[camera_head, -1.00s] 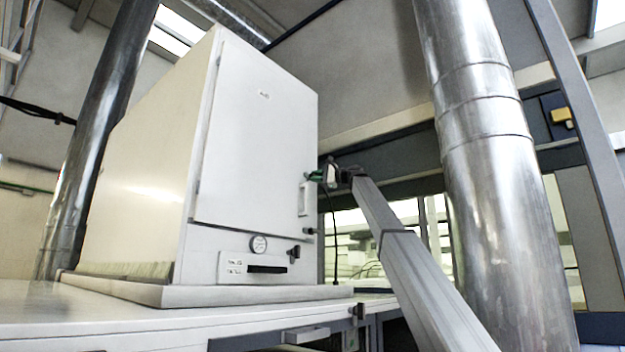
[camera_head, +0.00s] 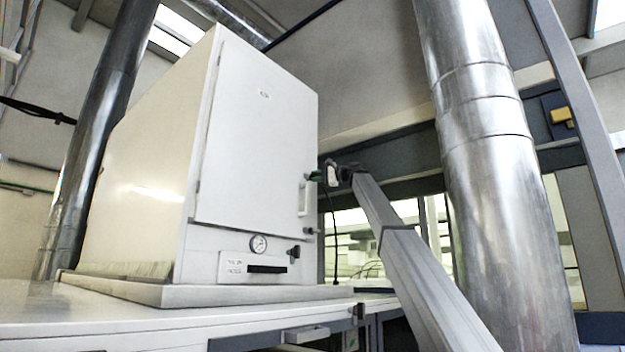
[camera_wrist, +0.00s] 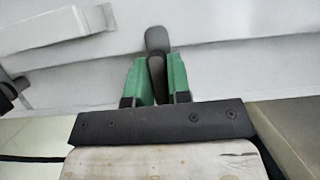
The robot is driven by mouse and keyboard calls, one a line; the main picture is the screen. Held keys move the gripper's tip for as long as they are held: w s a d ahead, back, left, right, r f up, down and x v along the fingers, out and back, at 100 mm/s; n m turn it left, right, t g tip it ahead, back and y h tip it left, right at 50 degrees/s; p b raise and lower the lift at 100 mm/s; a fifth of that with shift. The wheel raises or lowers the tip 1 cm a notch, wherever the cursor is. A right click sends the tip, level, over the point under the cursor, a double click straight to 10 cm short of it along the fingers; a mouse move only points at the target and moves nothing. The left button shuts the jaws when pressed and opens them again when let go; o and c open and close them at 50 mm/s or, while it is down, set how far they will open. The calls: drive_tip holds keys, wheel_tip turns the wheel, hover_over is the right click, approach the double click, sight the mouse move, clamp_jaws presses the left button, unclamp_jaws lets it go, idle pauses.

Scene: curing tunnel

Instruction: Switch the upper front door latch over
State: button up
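The white cabinet's front door (camera_head: 255,135) is closed in the head view. The upper front door latch (camera_wrist: 156,42) is a dark lever with a rounded end in the wrist view, against the pale door face. My gripper (camera_head: 318,176) is at the door's right edge, above the white door handle (camera_head: 303,199). In the wrist view the green fingers of my gripper (camera_wrist: 156,78) stand on both sides of the latch lever and look closed on it. The lever's rounded end sticks out past the fingertips. In the head view the latch is hidden behind the fingers.
A lower dark latch (camera_head: 310,231) sits at the door's lower right edge. A gauge (camera_head: 259,244) and a dark knob (camera_head: 294,251) are on the panel below. A shiny metal duct (camera_head: 490,150) stands to the right of my arm.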

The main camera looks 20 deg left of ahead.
drive_tip(key=o, duration=0.3)
drive_tip(key=shift+s+a+r, duration=0.1)
drive_tip(key=shift+s+r, duration=0.05)
drive_tip(key=shift+r, duration=0.1)
drive_tip(key=shift+o, duration=0.2)
drive_tip(key=shift+f, duration=0.15)
drive_tip(key=d, duration=1)
drive_tip(key=shift+d, duration=0.25)
